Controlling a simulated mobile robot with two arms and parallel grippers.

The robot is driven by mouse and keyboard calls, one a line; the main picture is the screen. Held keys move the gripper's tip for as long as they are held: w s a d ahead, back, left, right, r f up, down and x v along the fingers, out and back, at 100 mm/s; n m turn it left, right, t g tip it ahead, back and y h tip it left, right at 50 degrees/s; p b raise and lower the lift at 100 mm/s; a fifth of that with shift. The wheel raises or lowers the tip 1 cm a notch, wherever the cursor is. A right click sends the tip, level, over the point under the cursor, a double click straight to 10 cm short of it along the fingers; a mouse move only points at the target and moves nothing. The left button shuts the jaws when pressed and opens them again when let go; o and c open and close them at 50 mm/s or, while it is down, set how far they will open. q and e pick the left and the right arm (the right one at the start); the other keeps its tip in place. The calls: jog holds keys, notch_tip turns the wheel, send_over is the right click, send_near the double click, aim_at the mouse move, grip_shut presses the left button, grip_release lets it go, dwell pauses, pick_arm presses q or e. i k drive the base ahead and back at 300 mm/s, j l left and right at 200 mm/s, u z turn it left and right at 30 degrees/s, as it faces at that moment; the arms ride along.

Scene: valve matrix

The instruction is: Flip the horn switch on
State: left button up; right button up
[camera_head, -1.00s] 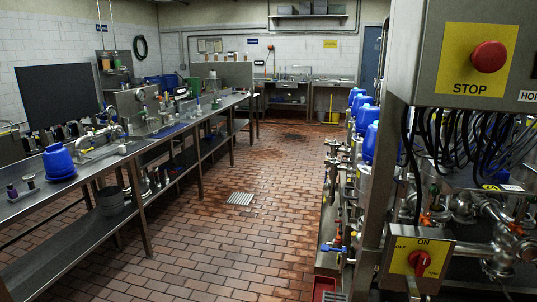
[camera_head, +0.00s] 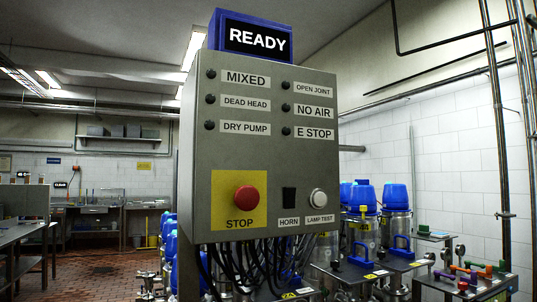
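The horn switch (camera_head: 289,198) is a small black rocker on the front of a grey control box, above a white "HORN" label (camera_head: 289,222). It sits between the red STOP button (camera_head: 246,198) on its yellow plate and the white lamp test button (camera_head: 318,198). I cannot tell from its dark face which way the rocker is set. The control box (camera_head: 265,155) stands upright near the middle of the view. Neither of my grippers shows in the head view.
A blue-framed READY display (camera_head: 257,39) tops the box. Black cables (camera_head: 262,265) hang below it. Steel vessels with blue lids (camera_head: 362,197) and a bench with coloured valve handles (camera_head: 470,278) stand at right. Steel tables (camera_head: 20,232) stand at left, with open tiled floor (camera_head: 98,275) beside them.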

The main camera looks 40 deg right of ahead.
aim_at(290, 200)
jog(key=z, duration=1.3)
